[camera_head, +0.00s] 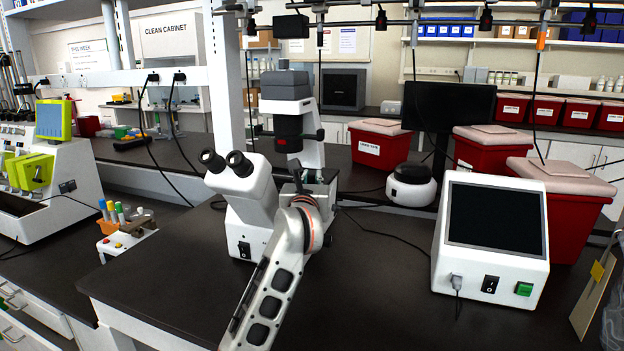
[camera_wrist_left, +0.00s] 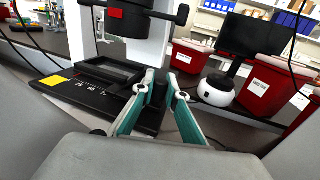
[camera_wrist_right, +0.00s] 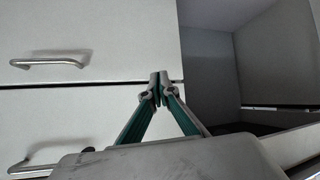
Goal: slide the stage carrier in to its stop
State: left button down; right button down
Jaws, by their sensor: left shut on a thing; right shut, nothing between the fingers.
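The microscope (camera_head: 250,200) is white, with twin black eyepieces, and stands on the dark bench. In the left wrist view its stage carrier (camera_wrist_left: 95,97) is a black plate with white scale numbers and a yellow label at its left end. My left gripper (camera_wrist_left: 158,85) is at the right end of the carrier, shut on a dark upright knob (camera_wrist_left: 158,94). In the head view my left arm hides much of the carrier, and the left gripper (camera_head: 299,185) is small beside the microscope. My right gripper (camera_wrist_right: 158,86) is shut and empty, in front of white drawers.
A white screen device (camera_head: 490,235) stands on the bench to the right, with a small round white device (camera_head: 411,186) behind it. Red bins (camera_head: 570,205) stand at the back right. A tube rack (camera_head: 115,220) is to the left. White drawers (camera_wrist_right: 85,45) with metal handles face my right gripper.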

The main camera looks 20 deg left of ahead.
pick_arm(q)
jog(key=c, duration=2.3)
grip_release()
jog(key=shift+a+r, duration=0.1)
jog(key=shift+a, duration=0.15)
jog(key=o, duration=0.3)
jog(key=shift+a, duration=0.15)
jog(key=shift+s+d, duration=0.1)
jog(key=shift+d, duration=0.1)
jog(key=v, duration=1.2)
